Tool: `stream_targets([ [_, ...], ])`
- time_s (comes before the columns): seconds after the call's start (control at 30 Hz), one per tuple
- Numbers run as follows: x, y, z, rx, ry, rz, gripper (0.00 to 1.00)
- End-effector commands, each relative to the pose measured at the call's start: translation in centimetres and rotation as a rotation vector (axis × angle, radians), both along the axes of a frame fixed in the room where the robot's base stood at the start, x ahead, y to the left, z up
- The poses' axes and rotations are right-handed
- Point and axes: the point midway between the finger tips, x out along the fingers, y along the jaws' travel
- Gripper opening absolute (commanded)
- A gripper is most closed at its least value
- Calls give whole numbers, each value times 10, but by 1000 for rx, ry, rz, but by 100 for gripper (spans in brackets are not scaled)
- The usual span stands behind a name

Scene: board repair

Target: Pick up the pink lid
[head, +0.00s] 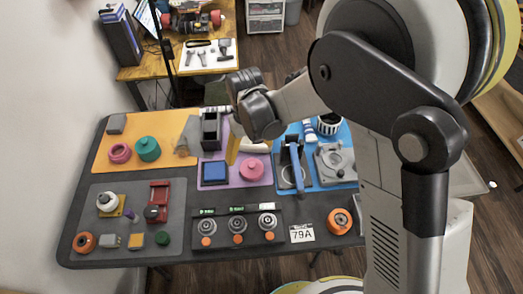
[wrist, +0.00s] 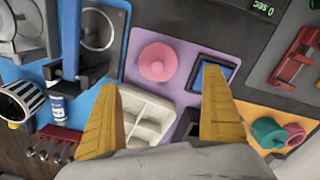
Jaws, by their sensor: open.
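The pink lid (head: 252,169) is a round disc with a small raised knob. It lies on the purple mat (head: 262,183), right of a blue square pad (head: 215,172). In the wrist view the pink lid (wrist: 157,62) is at upper centre, beside the blue pad (wrist: 222,72). My gripper (head: 232,151) is above the purple mat, with one yellow finger clearly showing in the head view. In the wrist view my gripper (wrist: 160,78) has its two yellow fingers wide apart with nothing held between them. The lid shows beyond the gap, apart from both fingers.
A white divided tray (wrist: 147,118) lies between the fingers' lines in the wrist view. A dark box (head: 211,130) stands behind the pad. A blue-handled press (head: 296,165) stands to the right. A teal lidded pot (head: 148,149) and pink ring (head: 120,153) sit on the orange mat.

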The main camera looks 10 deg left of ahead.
Motion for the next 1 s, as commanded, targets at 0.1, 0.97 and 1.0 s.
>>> stream_targets([
  [0.1,0,0,-16,-1,1,1,96],
  [0.97,7,0,-105,1,-1,-1,96],
  [1.0,7,0,-105,1,-1,-1,96],
])
